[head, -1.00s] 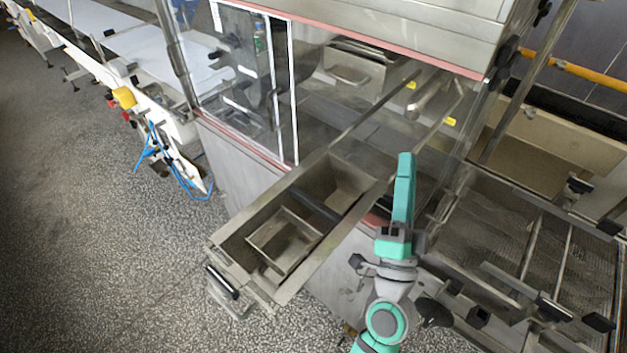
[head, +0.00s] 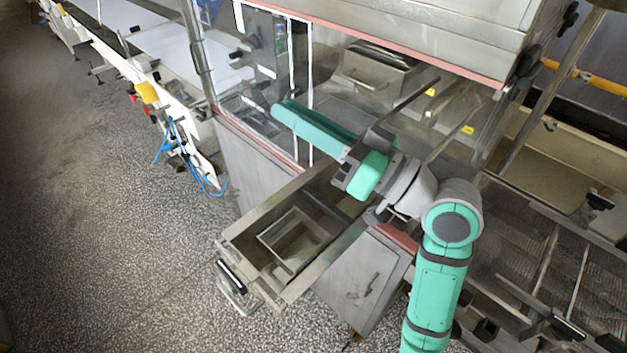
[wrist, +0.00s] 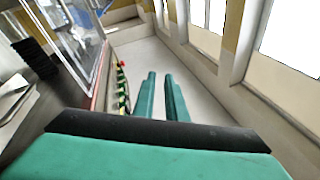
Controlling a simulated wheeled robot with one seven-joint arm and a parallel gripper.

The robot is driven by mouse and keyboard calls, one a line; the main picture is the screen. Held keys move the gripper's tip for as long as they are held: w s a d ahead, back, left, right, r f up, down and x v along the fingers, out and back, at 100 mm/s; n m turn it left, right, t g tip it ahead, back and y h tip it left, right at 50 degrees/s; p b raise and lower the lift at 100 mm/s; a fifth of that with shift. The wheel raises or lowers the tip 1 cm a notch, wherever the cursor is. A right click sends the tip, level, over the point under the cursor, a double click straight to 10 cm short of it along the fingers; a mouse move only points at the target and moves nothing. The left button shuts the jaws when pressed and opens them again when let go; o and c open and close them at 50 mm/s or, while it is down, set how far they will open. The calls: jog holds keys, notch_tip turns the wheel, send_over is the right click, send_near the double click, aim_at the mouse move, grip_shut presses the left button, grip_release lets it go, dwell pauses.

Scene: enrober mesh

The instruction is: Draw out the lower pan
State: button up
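The lower pan, a long steel trough (head: 262,222), sticks out of the machine's front, toward the lower left in the head view. A smaller open box (head: 297,243) sits inside it. A handle with a black grip (head: 231,276) is on its outer end. My gripper shows in the wrist view as two teal fingers (wrist: 160,75) with a narrow gap between them and nothing held. In the head view my wrist hangs over the inner part of the trough and hides some of it. My gripper is apart from the handle.
An upper pan with a handle (head: 375,75) sits inside the machine behind clear panels. The steel machine cabinet (head: 365,270) stands right of the trough. Open speckled floor (head: 110,260) lies left of it. A mesh conveyor (head: 560,260) is on the right.

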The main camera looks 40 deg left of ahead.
jog(key=s+a+f+n+g+h, duration=0.1)
jog(key=s+a+n+g+h, duration=0.15)
jog(key=s+a+h, duration=0.2)
jog(key=m+t+h, duration=0.1)
jog(key=t+h, duration=0.5)
jog(key=h, duration=1)
send_near(313, 222)
notch_tip(313, 222, down, 11)
jog(key=shift+w+r, duration=0.1)
jog(key=shift+r, duration=0.1)
grip_shut()
